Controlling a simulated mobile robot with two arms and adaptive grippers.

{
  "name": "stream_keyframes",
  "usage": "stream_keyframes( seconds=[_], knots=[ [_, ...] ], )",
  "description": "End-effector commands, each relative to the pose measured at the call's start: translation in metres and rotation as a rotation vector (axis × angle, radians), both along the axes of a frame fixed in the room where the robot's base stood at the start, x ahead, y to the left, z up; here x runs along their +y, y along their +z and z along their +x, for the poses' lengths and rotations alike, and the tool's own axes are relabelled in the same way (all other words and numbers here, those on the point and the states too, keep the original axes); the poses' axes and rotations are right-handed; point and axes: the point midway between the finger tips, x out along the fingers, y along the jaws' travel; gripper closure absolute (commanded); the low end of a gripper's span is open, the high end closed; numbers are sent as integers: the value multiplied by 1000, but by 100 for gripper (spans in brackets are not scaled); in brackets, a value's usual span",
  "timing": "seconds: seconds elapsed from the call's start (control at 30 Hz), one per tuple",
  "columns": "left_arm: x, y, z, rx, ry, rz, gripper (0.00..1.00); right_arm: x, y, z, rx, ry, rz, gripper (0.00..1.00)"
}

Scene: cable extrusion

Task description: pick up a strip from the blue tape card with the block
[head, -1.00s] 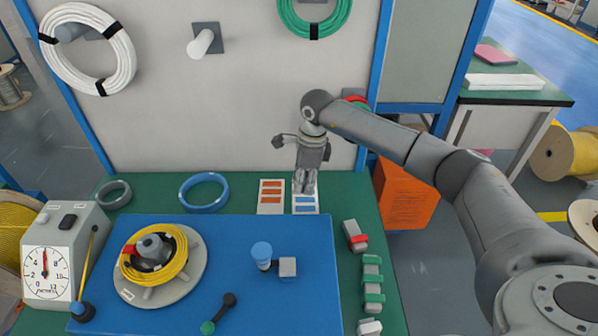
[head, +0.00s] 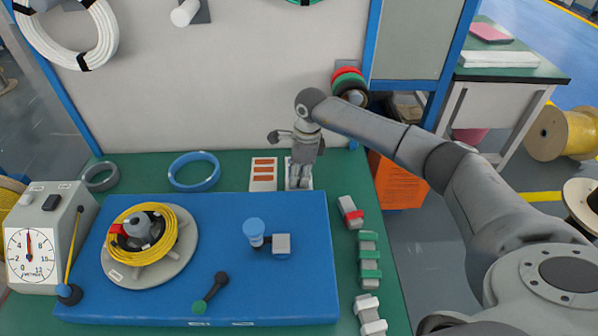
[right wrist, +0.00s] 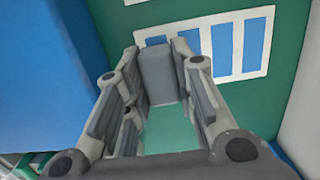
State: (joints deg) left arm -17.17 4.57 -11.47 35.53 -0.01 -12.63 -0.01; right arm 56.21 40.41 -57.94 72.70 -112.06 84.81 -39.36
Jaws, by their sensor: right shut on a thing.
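The blue tape card is a white card with several blue strips. In the right wrist view the card (right wrist: 235,46) lies on the green table top, beyond and to the right of my fingers. In the head view my right gripper (head: 299,186) points straight down over this card and hides most of it. The gripper is shut on a grey block (right wrist: 158,77), held between the fingertips over or at the card. I cannot tell whether the block touches a strip. My left gripper is not in view.
An orange-strip card (head: 263,175) lies just left of the gripper. The blue board (head: 210,265) carries a yellow cable reel (head: 140,240) and a blue-capped post (head: 255,230). Grey blocks with red (head: 350,212) and green (head: 369,258) bands line the right side. A wall panel stands behind.

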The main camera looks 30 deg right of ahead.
Motion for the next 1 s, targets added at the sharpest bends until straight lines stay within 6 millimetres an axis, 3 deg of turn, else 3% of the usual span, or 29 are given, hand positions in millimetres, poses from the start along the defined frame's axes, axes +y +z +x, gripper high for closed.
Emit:
stream_keyframes(
  seconds=[1.0],
  knots=[
    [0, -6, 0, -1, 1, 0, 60, 0, -8, 0, 0, 0, 0, 97]
  ],
)
